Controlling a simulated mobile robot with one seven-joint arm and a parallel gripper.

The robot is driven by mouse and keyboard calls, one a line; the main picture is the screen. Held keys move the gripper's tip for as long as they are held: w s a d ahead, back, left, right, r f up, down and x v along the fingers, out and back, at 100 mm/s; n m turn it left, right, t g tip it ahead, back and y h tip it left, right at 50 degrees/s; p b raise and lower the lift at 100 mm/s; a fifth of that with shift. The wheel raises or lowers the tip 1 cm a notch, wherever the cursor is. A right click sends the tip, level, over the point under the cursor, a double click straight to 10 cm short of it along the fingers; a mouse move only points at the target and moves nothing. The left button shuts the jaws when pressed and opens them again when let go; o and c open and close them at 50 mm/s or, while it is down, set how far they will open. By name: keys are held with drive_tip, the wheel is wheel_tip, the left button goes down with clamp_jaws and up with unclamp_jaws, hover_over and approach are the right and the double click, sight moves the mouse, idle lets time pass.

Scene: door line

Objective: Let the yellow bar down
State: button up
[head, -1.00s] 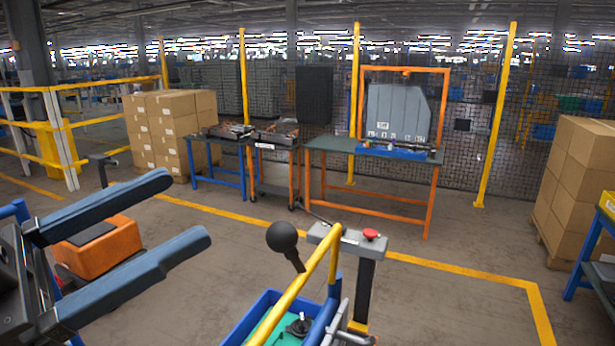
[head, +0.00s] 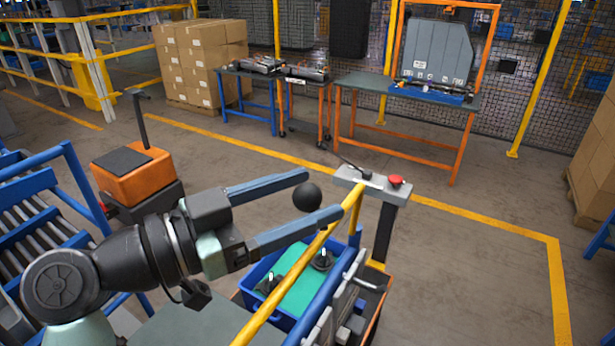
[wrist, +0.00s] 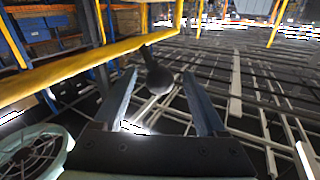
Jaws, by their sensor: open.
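The yellow bar (head: 311,253) slants up from the bottom of the head view to near the grey post with the red button. It also crosses the left of the wrist view (wrist: 75,68). A black ball knob (head: 307,197) stands beside the bar; in the wrist view its short stem meets the bar and the ball (wrist: 158,80) shows between my fingers. My gripper (head: 322,194) is open, its two long blue-grey fingers on either side of the knob. I cannot tell whether either finger touches it.
A blue bin (head: 258,271) with a green lining and dark parts sits under the bar. A grey post top with a red button (head: 395,181) stands just beyond the bar's upper end. An orange cart (head: 132,176) and a blue roller rack (head: 38,215) are left. Open floor lies behind.

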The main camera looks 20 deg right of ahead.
drive_tip(key=shift+d, duration=0.5)
clamp_jaws()
idle(1.2)
